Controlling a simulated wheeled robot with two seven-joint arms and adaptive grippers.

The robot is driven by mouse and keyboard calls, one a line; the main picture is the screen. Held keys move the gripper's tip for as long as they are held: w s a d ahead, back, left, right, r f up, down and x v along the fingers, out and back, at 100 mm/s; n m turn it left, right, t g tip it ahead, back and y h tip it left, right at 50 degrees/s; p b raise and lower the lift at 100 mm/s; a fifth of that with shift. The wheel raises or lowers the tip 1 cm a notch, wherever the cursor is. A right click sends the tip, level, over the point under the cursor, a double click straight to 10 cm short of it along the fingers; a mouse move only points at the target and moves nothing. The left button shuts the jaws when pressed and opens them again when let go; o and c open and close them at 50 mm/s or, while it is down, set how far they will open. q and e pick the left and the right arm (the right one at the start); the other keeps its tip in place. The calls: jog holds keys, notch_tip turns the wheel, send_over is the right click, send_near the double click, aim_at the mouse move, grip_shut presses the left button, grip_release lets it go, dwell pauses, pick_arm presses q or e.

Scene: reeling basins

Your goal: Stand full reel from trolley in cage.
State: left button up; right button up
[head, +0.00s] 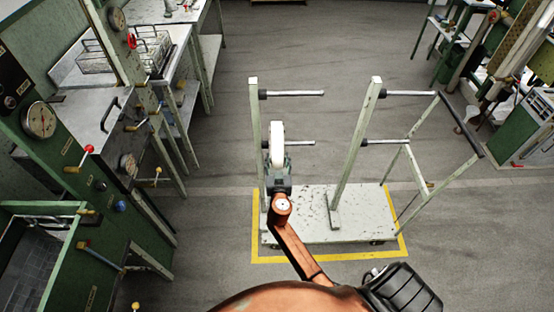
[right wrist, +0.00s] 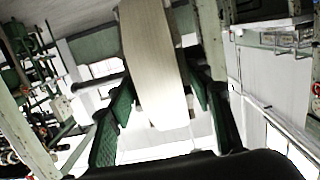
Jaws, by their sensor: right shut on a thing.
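A cream-white reel (head: 277,135) is seen edge-on in the head view, in line with the lower left peg (head: 302,143) of the trolley (head: 310,222). The peg shows on both sides of it; whether it passes through the reel I cannot tell. My right gripper (head: 278,165) is shut on the reel's near part. In the right wrist view the reel (right wrist: 155,60) stands between the two green-padded fingers. A wire cage (head: 95,62) sits on the bench at the upper left. My left gripper is not in view.
The trolley stands inside a yellow floor outline (head: 330,258). Its posts, other pegs (head: 300,93) and side handle (head: 460,125) rise around my right arm. Green machinery with gauges (head: 39,120) lines the left. The grey floor (head: 220,130) between is clear.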

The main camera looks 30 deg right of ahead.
jog(key=shift+c, duration=0.5)
jog(key=shift+r, duration=0.45)
dwell(0.3)
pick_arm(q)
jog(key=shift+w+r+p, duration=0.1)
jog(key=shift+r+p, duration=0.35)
pick_arm(e)
jog(key=s+d, duration=0.7)
jog(key=d, duration=0.5)
jog(key=shift+s, duration=0.15)
dwell(0.4)
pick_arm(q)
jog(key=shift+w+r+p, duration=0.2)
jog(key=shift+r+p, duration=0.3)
pick_arm(e)
jog(key=s+d, duration=0.4)
jog(key=d, duration=0.3)
jog(key=shift+s, duration=0.15)
jog(key=shift+a, duration=0.1)
